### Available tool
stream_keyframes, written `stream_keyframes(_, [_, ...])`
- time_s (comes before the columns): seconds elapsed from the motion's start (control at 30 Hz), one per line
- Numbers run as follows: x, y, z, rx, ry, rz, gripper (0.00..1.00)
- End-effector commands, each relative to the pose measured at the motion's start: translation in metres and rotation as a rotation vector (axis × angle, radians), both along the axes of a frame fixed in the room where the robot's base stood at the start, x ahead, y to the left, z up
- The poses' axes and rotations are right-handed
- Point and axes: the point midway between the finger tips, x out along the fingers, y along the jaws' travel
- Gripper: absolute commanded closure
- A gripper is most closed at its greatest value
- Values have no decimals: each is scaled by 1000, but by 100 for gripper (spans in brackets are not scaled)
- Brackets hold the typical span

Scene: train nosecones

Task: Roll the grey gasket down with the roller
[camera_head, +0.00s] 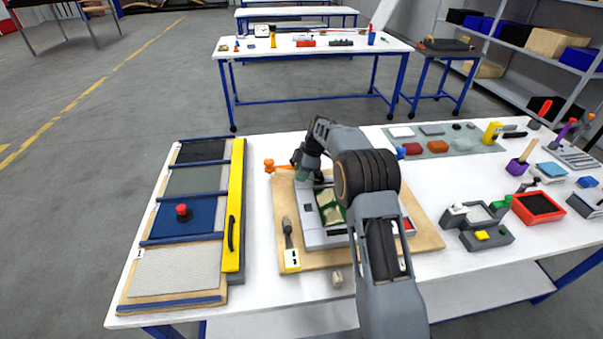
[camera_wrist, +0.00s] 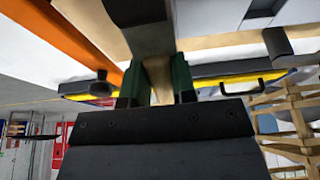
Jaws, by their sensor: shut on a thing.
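My gripper (camera_head: 308,172) is above the back left part of a light grey panel (camera_head: 318,241) on a wooden board (camera_head: 433,232). In the wrist view, my gripper's green fingertips (camera_wrist: 157,85) are closed on the tan handle of a tool, apparently the roller (camera_wrist: 158,72). A broad grey-brown part extends from this handle toward the top of that view. The panel has an opening with a green and cream patterned area (camera_head: 331,206). I cannot clearly pick out the grey gasket; my arm covers part of the panel. Contact between the tool and the panel cannot be seen.
An orange clamp (camera_head: 269,165) stands at the board's back left edge. A dark tool (camera_head: 287,232) lies at the board's left. Trays and tools occupy the right.

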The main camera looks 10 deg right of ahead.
Motion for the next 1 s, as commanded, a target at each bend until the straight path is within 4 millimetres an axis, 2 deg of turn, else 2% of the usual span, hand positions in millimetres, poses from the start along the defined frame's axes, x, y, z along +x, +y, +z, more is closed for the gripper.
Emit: stream_keyframes(1.0, [0, 0, -9, 0, 1, -1, 100])
